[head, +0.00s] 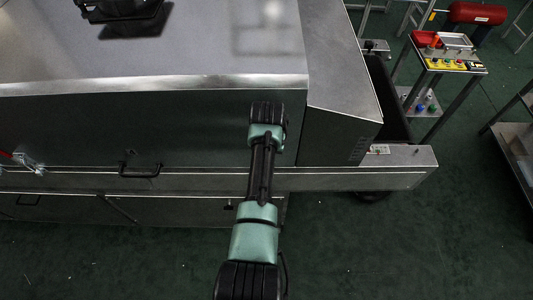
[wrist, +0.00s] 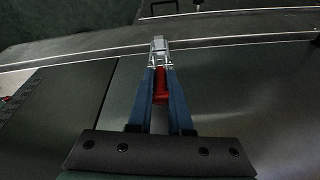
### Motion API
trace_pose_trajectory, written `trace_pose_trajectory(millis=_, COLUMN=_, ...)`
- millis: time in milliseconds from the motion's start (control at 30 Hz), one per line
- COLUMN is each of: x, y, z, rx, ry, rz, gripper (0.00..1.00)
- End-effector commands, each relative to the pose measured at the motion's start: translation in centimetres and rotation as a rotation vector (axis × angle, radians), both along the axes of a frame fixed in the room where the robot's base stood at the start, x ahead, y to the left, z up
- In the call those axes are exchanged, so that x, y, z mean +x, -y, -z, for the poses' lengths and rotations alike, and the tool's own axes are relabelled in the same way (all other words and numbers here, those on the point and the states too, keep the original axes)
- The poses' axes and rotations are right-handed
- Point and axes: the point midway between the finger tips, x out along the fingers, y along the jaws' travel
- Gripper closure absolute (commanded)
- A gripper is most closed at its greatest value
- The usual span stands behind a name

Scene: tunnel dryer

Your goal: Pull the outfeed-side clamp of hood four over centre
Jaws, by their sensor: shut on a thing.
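In the wrist view, a metal toggle clamp (wrist: 159,47) with a red handle (wrist: 161,88) sits at the lower edge of a dark hood panel (wrist: 225,100). My gripper (wrist: 160,72) has its two blue fingers on either side of the red handle and is shut on it. The handle lies back along the panel, between the fingers. In the head view my own arm covers this clamp and my gripper. Another clamp (head: 30,164) with a red handle shows at the far left of the hood front (head: 190,125). I cannot read any hood number.
A black grab handle (head: 139,171) sticks out of the hood front. A metal rail (head: 350,180) runs along below and extends right past the hood. A control stand (head: 450,60) and a shelf (head: 515,140) stand at the right. The green floor (head: 400,250) at the front right is clear.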

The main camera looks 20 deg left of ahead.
Motion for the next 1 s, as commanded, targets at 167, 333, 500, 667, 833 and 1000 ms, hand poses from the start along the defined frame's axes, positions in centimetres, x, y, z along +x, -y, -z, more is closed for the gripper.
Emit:
trace_pose_trajectory(millis=167, x=0.0, y=0.0, z=0.1, rx=-0.001, ry=0.002, rz=0.000, gripper=1.00)
trace_pose_trajectory(millis=333, x=0.0, y=0.0, z=0.1, rx=-0.001, ry=0.002, rz=0.000, gripper=0.72)
trace_pose_trajectory(millis=500, x=0.0, y=0.0, z=0.1, rx=-0.001, ry=0.001, rz=0.000, gripper=0.52)
trace_pose_trajectory(millis=667, x=0.0, y=0.0, z=0.1, rx=0.000, ry=0.001, rz=0.000, gripper=0.52)
trace_pose_trajectory(millis=833, x=-0.1, y=0.0, z=-0.4, rx=0.000, ry=0.002, rz=0.000, gripper=0.52)
trace_pose_trajectory(millis=1000, x=-0.4, y=0.2, z=-2.2, rx=0.000, ry=0.004, rz=0.000, gripper=0.52)
